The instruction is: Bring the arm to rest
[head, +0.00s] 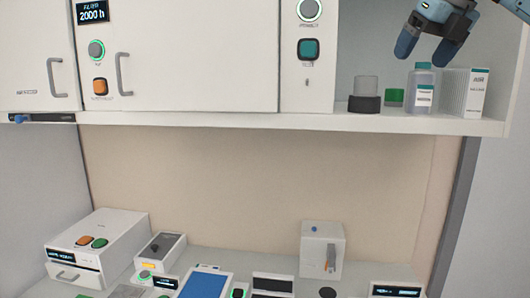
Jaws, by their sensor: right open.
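My right gripper (425,48) is at the upper right, its two blue-grey fingers pointing down and spread apart with nothing between them. It hangs above and in front of the open shelf bay, close over the blue-capped bottle (421,90). It looks apart from the bottle. My left gripper does not show in the head view.
The shelf (300,122) also holds a clear cup on a dark base (365,95), a green-lidded jar (394,97) and a white box (470,93). Closed cabinet doors (195,55) are to the left. Several devices, including a white box (321,250), stand on the bench below.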

